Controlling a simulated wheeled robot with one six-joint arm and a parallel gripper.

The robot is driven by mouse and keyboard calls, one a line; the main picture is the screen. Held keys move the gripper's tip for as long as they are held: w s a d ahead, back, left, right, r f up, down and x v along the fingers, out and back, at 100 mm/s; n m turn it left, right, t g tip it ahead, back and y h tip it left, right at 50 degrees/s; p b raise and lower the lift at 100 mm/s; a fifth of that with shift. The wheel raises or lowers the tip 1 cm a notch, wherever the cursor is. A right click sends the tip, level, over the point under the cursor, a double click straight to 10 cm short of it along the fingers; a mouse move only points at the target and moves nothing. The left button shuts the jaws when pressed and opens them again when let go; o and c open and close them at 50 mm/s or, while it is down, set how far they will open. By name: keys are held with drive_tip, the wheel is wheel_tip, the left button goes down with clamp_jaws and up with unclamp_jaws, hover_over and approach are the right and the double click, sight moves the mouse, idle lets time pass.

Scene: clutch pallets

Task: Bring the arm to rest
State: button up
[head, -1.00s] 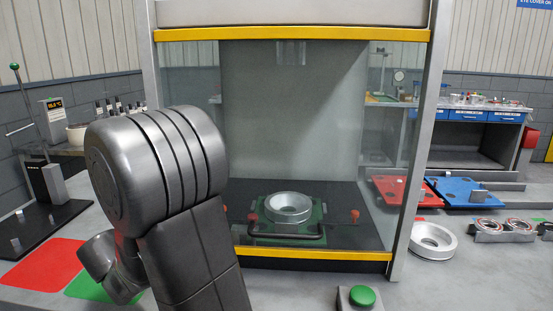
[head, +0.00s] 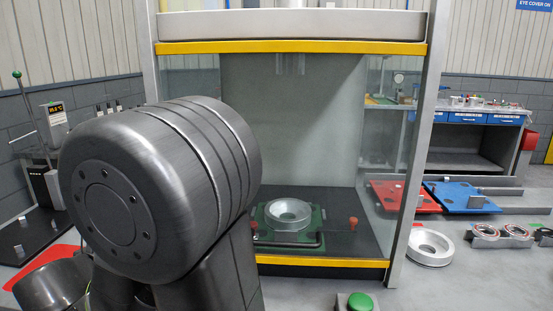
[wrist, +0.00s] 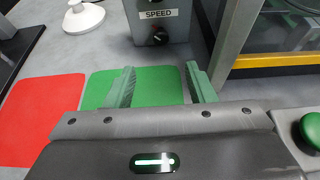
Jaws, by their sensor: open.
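My arm's large dark grey joint (head: 155,190) fills the left of the head view and hides part of the bench behind it. My gripper (wrist: 160,85) shows in the wrist view with its two green fingers spread apart and nothing between them. Its fingers are above a green mat (wrist: 150,88), beside a red mat (wrist: 38,115). In the head view the gripper itself cannot be made out.
A press enclosure with a yellow-edged guard (head: 290,47) holds a metal ring (head: 289,213) on a green fixture. A green button (head: 356,301) stands in front. Another ring (head: 430,247), a red pallet (head: 402,195) and a blue pallet (head: 460,197) lie right. A SPEED box (wrist: 158,22) stands beyond the fingers.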

drive_tip(key=b+x, duration=0.2)
drive_tip(key=x, duration=1.2)
drive_tip(key=shift+s+d+f, duration=0.1)
drive_tip(key=shift+f, duration=0.1)
drive_tip(key=shift+s+r+p, duration=0.15)
drive_tip(key=shift+r+p, duration=0.2)
drive_tip(key=shift+p, duration=0.45)
drive_tip(key=shift+s+n+h+p, duration=0.1)
drive_tip(key=shift+n+h+p, duration=0.2)
drive_tip(key=shift+p, duration=0.2)
drive_tip(key=n+h+p, duration=0.1)
drive_tip(key=p, duration=0.2)
drive_tip(key=n+h+p, duration=0.1)
drive_tip(key=p, duration=0.2)
drive_tip(key=shift+a+n, duration=0.35)
drive_tip(key=shift+n, duration=0.05)
drive_tip(key=n+h+p, duration=0.1)
drive_tip(key=p, duration=0.1)
drive_tip(key=n+p, duration=0.1)
drive_tip(key=p, duration=0.1)
drive_tip(key=shift+a+f+n+h, duration=0.15)
drive_tip(key=shift+f+n+h, duration=0.05)
drive_tip(key=shift+n+h, duration=0.2)
drive_tip(key=shift+b+v, duration=0.45)
drive_tip(key=shift+v, duration=2.6)
drive_tip(key=shift+f, duration=0.15)
